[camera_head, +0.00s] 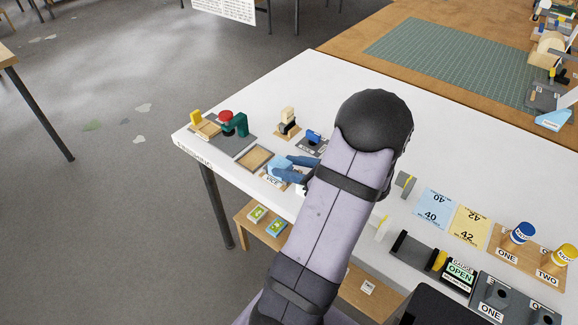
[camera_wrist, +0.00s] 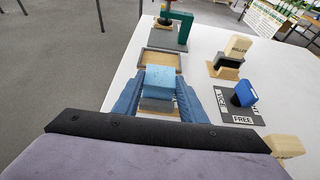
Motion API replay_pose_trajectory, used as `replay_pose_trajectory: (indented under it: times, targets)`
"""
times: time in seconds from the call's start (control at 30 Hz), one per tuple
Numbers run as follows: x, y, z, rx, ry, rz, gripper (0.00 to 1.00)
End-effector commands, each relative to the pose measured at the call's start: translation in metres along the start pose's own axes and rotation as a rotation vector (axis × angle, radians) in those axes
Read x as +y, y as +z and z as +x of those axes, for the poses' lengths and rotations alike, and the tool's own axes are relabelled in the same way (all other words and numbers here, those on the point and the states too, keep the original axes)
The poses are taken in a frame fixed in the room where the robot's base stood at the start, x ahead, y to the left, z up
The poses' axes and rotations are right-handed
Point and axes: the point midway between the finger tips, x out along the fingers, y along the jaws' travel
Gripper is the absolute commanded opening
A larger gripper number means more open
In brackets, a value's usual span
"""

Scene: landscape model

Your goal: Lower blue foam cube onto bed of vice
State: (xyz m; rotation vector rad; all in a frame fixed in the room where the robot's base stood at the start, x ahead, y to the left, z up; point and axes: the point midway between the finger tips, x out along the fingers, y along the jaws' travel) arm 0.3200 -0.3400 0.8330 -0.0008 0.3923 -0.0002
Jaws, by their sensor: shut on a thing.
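The light blue foam cube (camera_wrist: 160,80) is between the two dark blue fingers of my gripper (camera_wrist: 162,86), which is shut on it. In the wrist view a grey block (camera_wrist: 158,104) shows below the cube, probably part of the vice. Most of the vice is hidden by the cube, fingers and wrist, so I cannot tell whether the cube touches its bed.
A shallow wooden tray (camera_head: 254,158) lies just beyond the cube. A green frame with a red top (camera_head: 233,122) stands farther back. A blue lever on a plate marked FREE (camera_wrist: 243,95) and a wood-and-black block stand to the right in the wrist view.

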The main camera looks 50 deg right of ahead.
Motion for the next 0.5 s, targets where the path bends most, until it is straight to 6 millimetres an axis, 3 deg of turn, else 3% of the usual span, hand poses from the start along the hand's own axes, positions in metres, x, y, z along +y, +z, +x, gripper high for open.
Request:
replay_pose_trajectory:
  times: [0.3,0.33,0.4,0.5]
  targets:
    - [0.0002,-0.0001,0.0,0.0,0.0,0.001,0.17]
    - [0.0002,-0.0001,0.0,0.0,0.0,0.001,0.45]
    - [0.0002,-0.0001,0.0,0.0,0.0,0.001,0.6]
    - [0.0002,-0.0001,0.0,0.0,0.0,0.001,0.6]
